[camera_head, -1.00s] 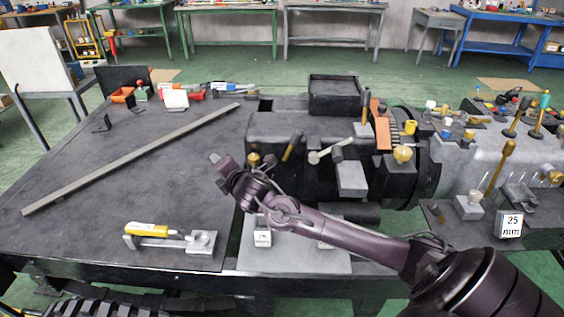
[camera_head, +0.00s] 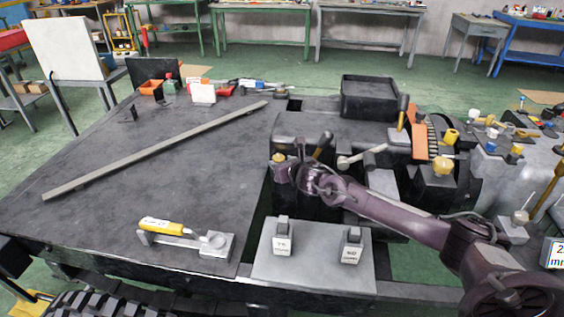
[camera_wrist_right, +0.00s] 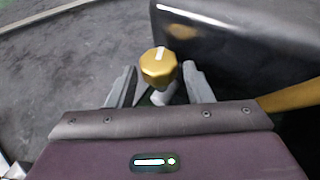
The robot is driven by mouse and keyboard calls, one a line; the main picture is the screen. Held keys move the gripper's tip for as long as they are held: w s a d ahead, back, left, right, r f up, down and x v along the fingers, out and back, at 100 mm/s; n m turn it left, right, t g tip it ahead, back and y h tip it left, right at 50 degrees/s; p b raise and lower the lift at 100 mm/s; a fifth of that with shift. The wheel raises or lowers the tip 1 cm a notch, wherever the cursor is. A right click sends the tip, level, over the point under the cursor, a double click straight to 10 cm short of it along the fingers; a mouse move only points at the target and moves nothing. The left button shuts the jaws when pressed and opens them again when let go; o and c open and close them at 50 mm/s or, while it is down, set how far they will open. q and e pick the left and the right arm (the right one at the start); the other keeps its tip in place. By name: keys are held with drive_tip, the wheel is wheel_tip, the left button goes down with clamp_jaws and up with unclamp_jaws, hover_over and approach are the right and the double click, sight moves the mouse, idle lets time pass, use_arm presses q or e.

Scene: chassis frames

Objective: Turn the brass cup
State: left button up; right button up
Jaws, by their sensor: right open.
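A faceted brass cup (camera_head: 278,157) with a white mark on its top sits at the left end of the dark machine. In the right wrist view the brass cup (camera_wrist_right: 158,68) stands between the finger pads of my right gripper (camera_wrist_right: 158,78). The pads are spread, with a visible gap on each side of the cup. In the head view my right gripper (camera_head: 282,170) is at the cup and hides its lower part. My left gripper is out of view.
Another brass knob (camera_head: 443,166) is farther right on the machine. A dark lever (camera_head: 322,146) rises close to my gripper. Two small labelled blocks (camera_head: 282,240) (camera_head: 352,246) stand on a grey plate in front. A yellow-handled tool (camera_head: 162,227) and a long bar (camera_head: 155,150) lie on the table.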

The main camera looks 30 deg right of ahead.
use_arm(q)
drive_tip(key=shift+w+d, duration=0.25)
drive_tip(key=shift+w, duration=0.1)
use_arm(e)
drive_tip(key=shift+w+f, duration=0.15)
drive_tip(key=shift+w, duration=0.3)
drive_tip(key=c, duration=0.7)
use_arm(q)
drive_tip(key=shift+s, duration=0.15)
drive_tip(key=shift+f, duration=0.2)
use_arm(e)
drive_tip(key=shift+a+f+m+h, duration=0.1)
drive_tip(key=shift+m+h, duration=0.2)
